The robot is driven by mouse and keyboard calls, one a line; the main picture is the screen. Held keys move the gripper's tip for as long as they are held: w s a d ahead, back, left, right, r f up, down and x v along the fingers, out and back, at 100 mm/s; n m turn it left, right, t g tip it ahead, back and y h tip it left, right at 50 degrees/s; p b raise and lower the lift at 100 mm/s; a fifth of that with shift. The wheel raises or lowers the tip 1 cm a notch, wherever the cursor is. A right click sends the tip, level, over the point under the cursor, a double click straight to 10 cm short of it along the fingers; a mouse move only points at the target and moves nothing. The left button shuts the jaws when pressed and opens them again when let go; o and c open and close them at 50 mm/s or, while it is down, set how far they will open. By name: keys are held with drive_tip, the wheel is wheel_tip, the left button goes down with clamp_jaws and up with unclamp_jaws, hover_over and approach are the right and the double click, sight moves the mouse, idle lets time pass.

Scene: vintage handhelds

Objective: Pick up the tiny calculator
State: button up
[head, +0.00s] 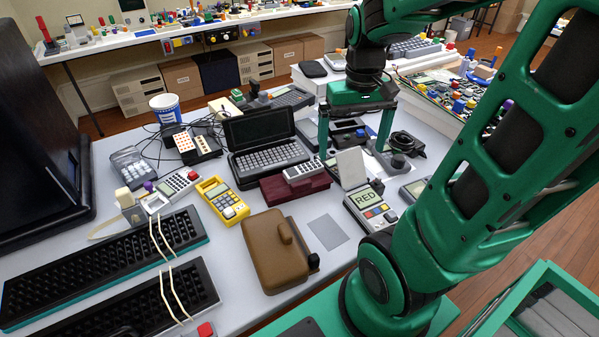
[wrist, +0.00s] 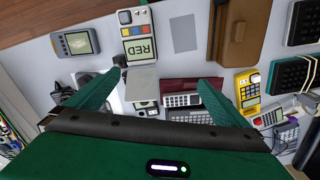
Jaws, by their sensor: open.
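A small pale calculator with dark keys (head: 305,171) lies on a maroon box (head: 285,191), near the middle of the table; it looks like the tiny calculator. In the wrist view the calculator (wrist: 184,100) shows by the near edge of the maroon box (wrist: 180,86), inside the right finger. My gripper (head: 352,150) is open and points down, to the right of the calculator in the head view. In the wrist view my gripper (wrist: 160,77) has nothing between its fingers, which spread wide above the table things.
A pale upright panel (head: 351,168) and a handheld reading RED (head: 370,207) stand close to the gripper. A black laptop-like device (head: 268,150) is behind the maroon box. A brown case (head: 272,255), yellow handheld (head: 222,202) and white calculator (head: 170,190) lie nearer or left.

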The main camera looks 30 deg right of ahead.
drive_tip(key=w+a+f+n, duration=0.2)
drive_tip(key=w, duration=0.5)
drive_tip(key=w+a+f+n, duration=0.1)
drive_tip(key=w+a+f, duration=0.1)
drive_tip(key=w, duration=0.5)
hover_over(303, 168)
wheel_tip(303, 168, down, 5)
drive_tip(key=shift+w+a+r, duration=0.1)
drive_tip(key=shift+r, duration=0.1)
drive_tip(key=shift+f, duration=3.3)
drive_tip(key=c, duration=0.8)
